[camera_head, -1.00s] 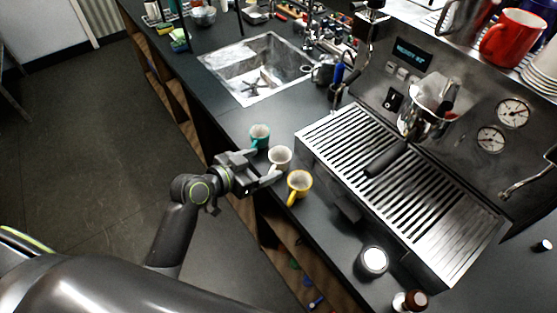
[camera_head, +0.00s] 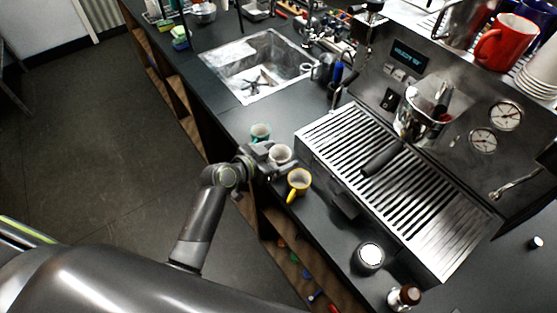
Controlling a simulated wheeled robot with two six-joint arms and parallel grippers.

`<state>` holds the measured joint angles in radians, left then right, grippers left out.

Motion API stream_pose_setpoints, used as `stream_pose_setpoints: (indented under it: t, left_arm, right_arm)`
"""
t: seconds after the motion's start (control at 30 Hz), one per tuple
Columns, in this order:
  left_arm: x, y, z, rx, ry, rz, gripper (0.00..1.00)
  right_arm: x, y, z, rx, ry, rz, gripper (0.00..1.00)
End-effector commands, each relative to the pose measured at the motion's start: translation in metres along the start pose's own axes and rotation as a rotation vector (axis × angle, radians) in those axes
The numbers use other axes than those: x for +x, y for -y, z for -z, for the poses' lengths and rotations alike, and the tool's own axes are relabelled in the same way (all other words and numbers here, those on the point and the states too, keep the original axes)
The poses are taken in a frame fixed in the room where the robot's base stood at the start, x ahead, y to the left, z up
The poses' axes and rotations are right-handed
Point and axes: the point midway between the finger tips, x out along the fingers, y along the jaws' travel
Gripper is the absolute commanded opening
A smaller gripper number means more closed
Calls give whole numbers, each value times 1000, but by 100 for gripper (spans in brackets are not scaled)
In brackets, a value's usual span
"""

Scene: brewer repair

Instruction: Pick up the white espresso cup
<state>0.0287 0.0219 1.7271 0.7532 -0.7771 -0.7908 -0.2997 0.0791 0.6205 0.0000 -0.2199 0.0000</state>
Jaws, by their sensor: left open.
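The white espresso cup (camera_head: 280,154) stands upright on the dark counter, between a teal cup (camera_head: 260,132) and a yellow cup (camera_head: 299,181). My left gripper (camera_head: 276,159) is open, with its fingers at the white cup, one on the teal cup's side and one on the yellow cup's side. The fingers hide the lower part of the white cup. Whether they touch it cannot be told. My right gripper is not in view.
An espresso machine with a slatted drip tray (camera_head: 398,190) stands close to the right of the cups. A sink (camera_head: 258,68) lies behind them. A round white-topped jar (camera_head: 369,257) and a brown-capped bottle (camera_head: 404,297) stand at the front.

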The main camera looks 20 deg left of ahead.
Motion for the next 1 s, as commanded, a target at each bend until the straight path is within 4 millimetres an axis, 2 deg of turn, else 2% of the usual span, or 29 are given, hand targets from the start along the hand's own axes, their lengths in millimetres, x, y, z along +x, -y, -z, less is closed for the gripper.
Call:
stream_pose_setpoints:
  t: [0.07,0.43,0.73,0.87,1.0]
  left_arm:
    - [0,0,0,0,0,0,77]
    - [0,0,0,0,1,0,28]
    - [-2,0,4,0,-2,-1,27]
    - [-8,0,19,4,-5,-1,27]
    - [-18,1,43,5,-6,0,27]
  right_arm:
    - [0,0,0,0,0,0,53]
    - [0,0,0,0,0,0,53]
    - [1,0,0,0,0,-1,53]
    - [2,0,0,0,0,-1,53]
    - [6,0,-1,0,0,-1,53]
